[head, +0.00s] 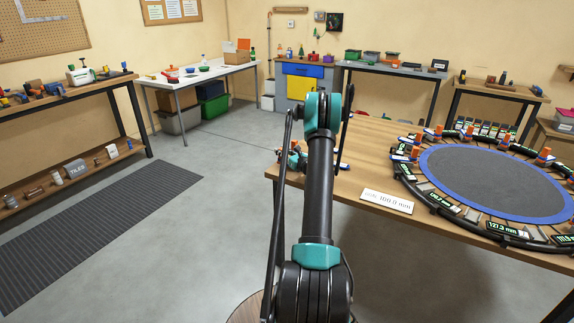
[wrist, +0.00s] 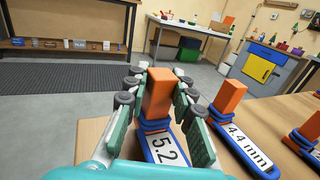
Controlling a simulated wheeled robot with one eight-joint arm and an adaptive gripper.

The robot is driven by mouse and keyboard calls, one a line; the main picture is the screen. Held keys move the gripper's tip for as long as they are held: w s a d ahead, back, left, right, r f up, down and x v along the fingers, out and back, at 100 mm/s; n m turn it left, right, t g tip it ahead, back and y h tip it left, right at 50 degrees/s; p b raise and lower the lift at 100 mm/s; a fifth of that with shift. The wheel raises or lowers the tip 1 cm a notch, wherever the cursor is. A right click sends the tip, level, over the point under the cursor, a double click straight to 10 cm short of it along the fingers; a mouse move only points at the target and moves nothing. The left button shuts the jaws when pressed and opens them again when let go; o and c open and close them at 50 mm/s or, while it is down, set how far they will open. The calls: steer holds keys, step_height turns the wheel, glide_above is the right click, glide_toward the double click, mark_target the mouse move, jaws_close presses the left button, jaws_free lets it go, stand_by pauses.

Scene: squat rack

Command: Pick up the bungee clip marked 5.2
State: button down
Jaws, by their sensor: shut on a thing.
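The bungee clip marked 5.2 (wrist: 165,148) shows in the wrist view, with an orange upright block, a blue looped base and a white label reading 5.2. My gripper (wrist: 158,90) has its two padded fingers on either side of the orange block and is shut on it. The clip's lower end is partly hidden by my gripper. A second clip marked 4.4 mm (wrist: 245,140) stands to the right, apart from my fingers. In the head view my gripper (head: 292,158) is at the table's left end, mostly hidden behind my arm.
The wooden table (head: 340,180) holds a round trampoline-like disc (head: 490,180) with a blue rim, ringed by several clips and labels. Open floor (head: 215,200) lies left of the table.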

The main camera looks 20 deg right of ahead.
steer(key=shift+r, duration=3.35)
